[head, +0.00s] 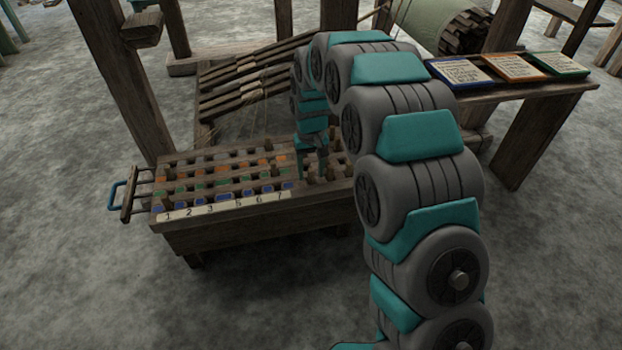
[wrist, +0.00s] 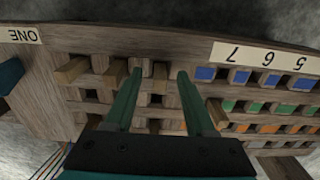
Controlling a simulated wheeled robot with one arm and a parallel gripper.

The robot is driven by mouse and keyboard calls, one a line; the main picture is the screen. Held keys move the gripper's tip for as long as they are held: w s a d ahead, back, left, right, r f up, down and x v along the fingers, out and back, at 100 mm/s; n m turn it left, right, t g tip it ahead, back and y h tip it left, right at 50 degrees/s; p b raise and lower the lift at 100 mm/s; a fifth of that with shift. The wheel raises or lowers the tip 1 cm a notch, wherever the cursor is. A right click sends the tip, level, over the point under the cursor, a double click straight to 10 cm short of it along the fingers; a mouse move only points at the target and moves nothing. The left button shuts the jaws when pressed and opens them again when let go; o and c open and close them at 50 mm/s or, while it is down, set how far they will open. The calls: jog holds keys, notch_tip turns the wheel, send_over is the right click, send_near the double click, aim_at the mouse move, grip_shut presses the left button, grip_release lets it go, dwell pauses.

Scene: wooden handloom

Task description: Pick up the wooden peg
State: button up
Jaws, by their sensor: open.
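My gripper (head: 312,170) points down over the right part of the wooden peg board (head: 290,213). In the wrist view my gripper (wrist: 159,73) is open, with its two teal fingers apart and nothing clamped between them. A wooden peg (wrist: 146,67) stands in the board close to the left fingertip. More wooden pegs stand left of it, one at the far left (wrist: 71,70) and one beside the left finger (wrist: 115,72). Another peg (wrist: 216,113) stands right of the right finger. The pictures do not show which peg the task means. The fingers and palm hide part of the board.
The board has rows of holes with coloured markers and a numbered strip (head: 222,207). A blue handle (head: 116,195) sticks out at its left end. Loom bars (head: 255,80) rise behind it. A shelf with cards (head: 515,68) is at the right.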

grip_shut()
dwell(0.7)
